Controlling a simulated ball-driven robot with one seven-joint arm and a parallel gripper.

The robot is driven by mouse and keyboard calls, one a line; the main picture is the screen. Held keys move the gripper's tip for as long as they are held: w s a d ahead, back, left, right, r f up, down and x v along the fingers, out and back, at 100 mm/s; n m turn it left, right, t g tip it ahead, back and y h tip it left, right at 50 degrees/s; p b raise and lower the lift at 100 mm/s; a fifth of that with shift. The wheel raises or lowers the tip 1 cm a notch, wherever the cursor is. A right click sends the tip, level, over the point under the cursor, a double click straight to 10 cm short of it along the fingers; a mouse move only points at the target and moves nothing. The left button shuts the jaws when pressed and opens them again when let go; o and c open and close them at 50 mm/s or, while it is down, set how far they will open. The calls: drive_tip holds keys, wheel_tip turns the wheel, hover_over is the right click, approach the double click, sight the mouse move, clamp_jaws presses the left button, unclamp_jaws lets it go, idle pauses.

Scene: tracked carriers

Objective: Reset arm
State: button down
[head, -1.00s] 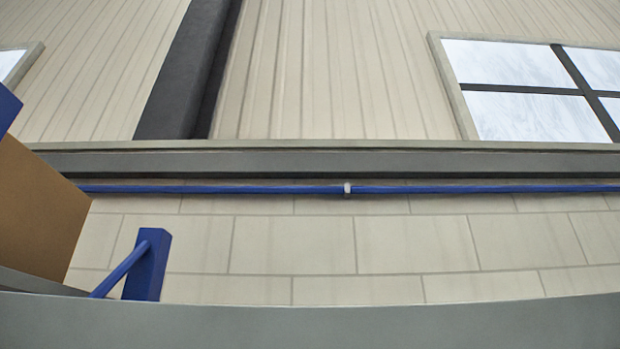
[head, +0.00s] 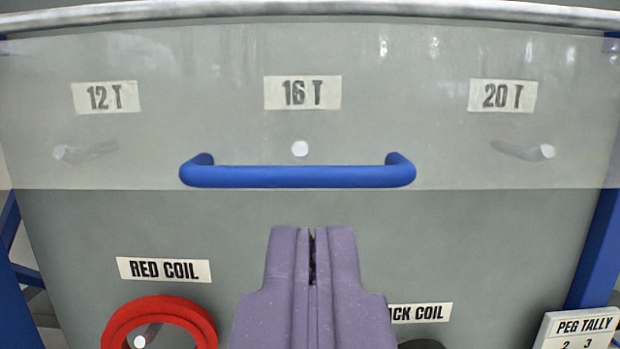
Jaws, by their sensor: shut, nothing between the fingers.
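My gripper (head: 312,235) is purple and shows at the bottom middle of the head view. Its two fingers are together with nothing between them. It points up at a grey panel (head: 310,215), just below a blue bar handle (head: 298,176) on a clear cover (head: 390,110). In the picture the fingertips lie below the handle; I cannot tell how far they are from the panel. My gripper hides part of the panel's lower middle and the start of a label ending in "CK COIL" (head: 420,313).
Behind the clear cover are pegs under labels 12 T (head: 106,97), 16 T (head: 302,92) and 20 T (head: 503,96). A red coil (head: 203,322) hangs on a peg at lower left. A dark coil (head: 421,344) is partly visible. A peg tally card (head: 580,328) stands at lower right.

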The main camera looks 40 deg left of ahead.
drive_tip(key=s+d+f+b, duration=0.2)
drive_tip(key=s+d+f, duration=0.1)
drive_tip(key=s+f, duration=0.25)
wheel_tip(320, 180, down, 10)
drive_tip(key=s+a+m+g+h, duration=0.1)
drive_tip(key=a+m+h, duration=0.1)
drive_tip(key=m+h, duration=0.5)
drive_tip(key=shift+s+a+h, duration=0.2)
drive_tip(key=shift+s+h, duration=0.15)
drive_tip(key=shift+h, duration=2.15)
